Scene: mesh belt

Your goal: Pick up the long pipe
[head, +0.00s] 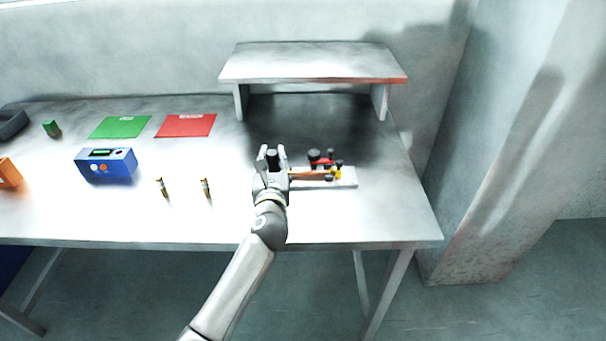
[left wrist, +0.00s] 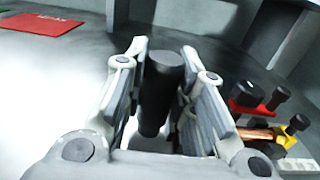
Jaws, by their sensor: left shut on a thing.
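My left gripper (head: 271,156) is over the table, with its fingers on either side of a dark upright cylinder (head: 272,157). In the left wrist view the cylinder (left wrist: 158,92) is black and stands between the two finger pads of the gripper (left wrist: 165,85), shut on it. Its lower end is hidden by the gripper. I cannot tell whether this cylinder is the long pipe. A copper-coloured pipe (left wrist: 255,134) lies across a pale fixture (head: 347,178) just right of the gripper; it also shows in the head view (head: 309,174). My right gripper is not in view.
The fixture carries black knobs (head: 314,155), red and yellow parts. Two small brass pieces (head: 206,188) stand to the left. A blue box (head: 106,165), green mat (head: 120,127) and red mat (head: 186,125) are further left. A raised shelf (head: 310,65) stands behind.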

